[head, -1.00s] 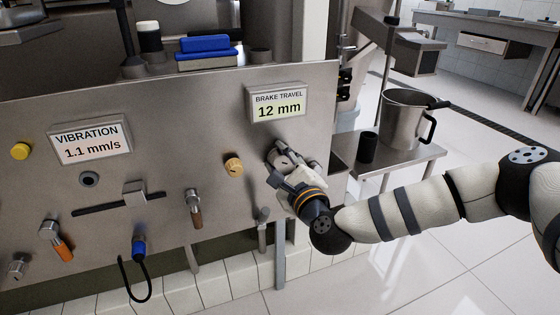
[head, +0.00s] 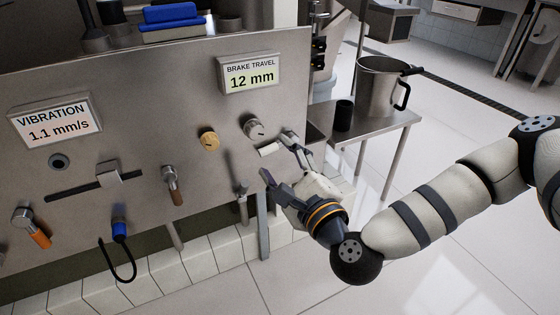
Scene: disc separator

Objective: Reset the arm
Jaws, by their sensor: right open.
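My right arm comes in from the right in the head view. Its gripper (head: 278,160) is open and empty. Its fingers are spread in front of the steel panel, just below and to the right of a round metal knob (head: 254,129). The knob sits under the brake travel display (head: 250,75), which reads 12 mm. The gripper appears apart from the knob; the exact gap to the panel cannot be told. My left gripper is not in view.
The steel panel (head: 130,130) carries a vibration display (head: 54,120) reading 1.1 mm/s, a yellow knob (head: 209,141), a slider (head: 108,172) and several levers. A steel jug (head: 377,88) and a black cup (head: 343,115) stand on a side table. Open floor lies at lower right.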

